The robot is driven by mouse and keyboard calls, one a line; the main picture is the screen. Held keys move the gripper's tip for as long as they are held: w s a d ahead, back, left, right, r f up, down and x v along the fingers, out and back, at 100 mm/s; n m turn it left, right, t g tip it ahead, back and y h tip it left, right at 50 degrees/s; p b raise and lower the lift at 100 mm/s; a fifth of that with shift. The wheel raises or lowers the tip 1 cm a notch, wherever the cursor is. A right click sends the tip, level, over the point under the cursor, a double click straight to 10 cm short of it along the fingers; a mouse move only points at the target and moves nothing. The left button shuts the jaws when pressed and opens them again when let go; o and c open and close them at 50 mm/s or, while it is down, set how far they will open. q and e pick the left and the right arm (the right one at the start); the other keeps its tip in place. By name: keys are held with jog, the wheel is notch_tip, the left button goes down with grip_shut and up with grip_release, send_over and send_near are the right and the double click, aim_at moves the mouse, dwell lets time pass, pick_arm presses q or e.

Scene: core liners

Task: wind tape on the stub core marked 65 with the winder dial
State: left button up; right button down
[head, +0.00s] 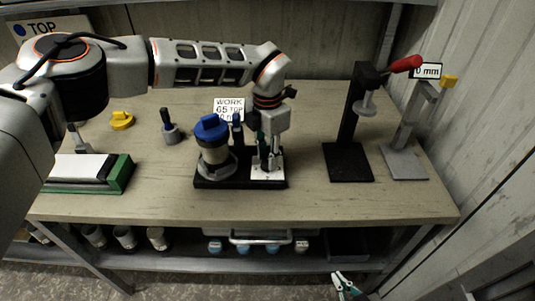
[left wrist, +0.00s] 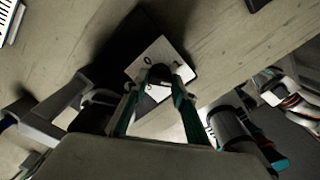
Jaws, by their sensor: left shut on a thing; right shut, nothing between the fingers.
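The winder has a black base (head: 228,182) on the bench. A grey-beige core (head: 215,155) stands upright on its left part under a blue cap (head: 211,128); I cannot read a 65 on it. On the right part is a white dial plate (head: 268,177), also in the left wrist view (left wrist: 178,55), with a 0 mark. My left gripper (head: 267,160) points down over this plate. In the left wrist view its teal fingers are shut on the dark dial knob (left wrist: 159,74), which they partly hide. My right gripper (head: 343,287) is shut and empty, low in front of the bench.
A sign (head: 229,108) reading WORK 65 TOP stands behind the winder. A black press stand (head: 348,160) with a red handle and a grey gauge stand (head: 404,160) are at right. A green-edged block (head: 120,176) lies at left. Several cores (head: 124,238) stand on the lower shelf.

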pick_arm(q)
jog(key=m, duration=0.4)
jog(key=shift+r+p, duration=0.1)
jog(key=shift+p, duration=0.2)
jog(key=shift+m, duration=1.6)
jog(key=o, duration=1.1)
jog(key=shift+r, duration=0.1)
notch_tip(320, 180, up, 12)
